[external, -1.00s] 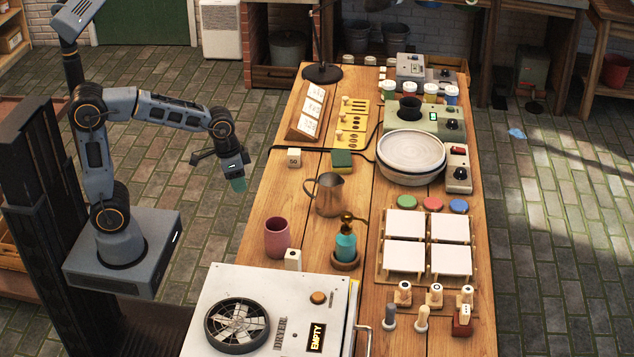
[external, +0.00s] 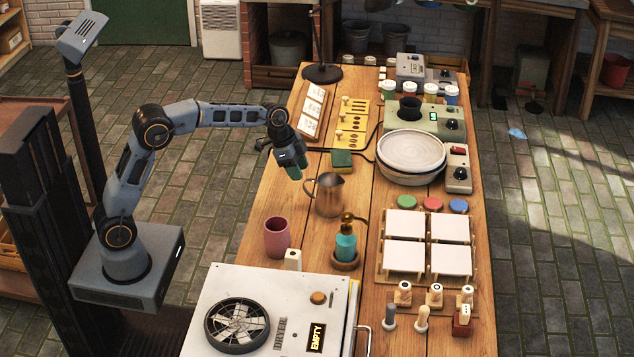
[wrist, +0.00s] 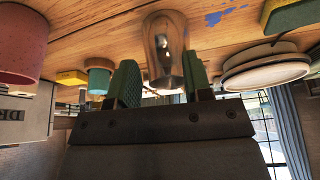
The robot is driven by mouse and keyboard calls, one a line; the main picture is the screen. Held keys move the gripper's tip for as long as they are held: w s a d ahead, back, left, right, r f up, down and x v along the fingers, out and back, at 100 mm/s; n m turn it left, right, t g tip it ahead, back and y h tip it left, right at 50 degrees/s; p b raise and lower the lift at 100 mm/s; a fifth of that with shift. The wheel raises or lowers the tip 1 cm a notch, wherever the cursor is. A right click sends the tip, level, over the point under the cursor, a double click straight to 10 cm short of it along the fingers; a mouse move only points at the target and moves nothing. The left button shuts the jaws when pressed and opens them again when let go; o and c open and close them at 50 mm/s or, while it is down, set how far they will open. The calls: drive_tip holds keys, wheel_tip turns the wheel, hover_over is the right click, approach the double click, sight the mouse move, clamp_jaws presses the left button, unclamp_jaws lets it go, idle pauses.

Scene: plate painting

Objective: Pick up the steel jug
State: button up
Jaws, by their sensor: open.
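The steel jug (external: 329,196) stands upright on the wooden table (external: 283,204), with its handle toward the left. It also shows in the wrist view (wrist: 165,50), beyond and between my two fingers. My gripper (external: 293,168) is in the air above the table's left side, up and to the left of the jug, and points down. In the wrist view its green fingers (wrist: 158,86) are apart with nothing held between them. The jug is close to them, and I cannot see any contact.
A pink cup (external: 277,238) and a teal pump bottle (external: 346,243) stand in front of the jug. A green-and-yellow sponge (external: 342,158) lies behind it. A stack of round plates (external: 411,152) is to its right. The white dryer box (external: 262,318) fills the table's front.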

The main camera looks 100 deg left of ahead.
sight(307, 191)
drive_tip(key=shift+b+x, duration=0.4)
drive_tip(key=shift+x, duration=3.3)
drive_tip(key=shift+s+a, duration=0.1)
drive_tip(key=shift+c, duration=0.4)
clamp_jaws()
drive_tip(key=shift+r, duration=0.1)
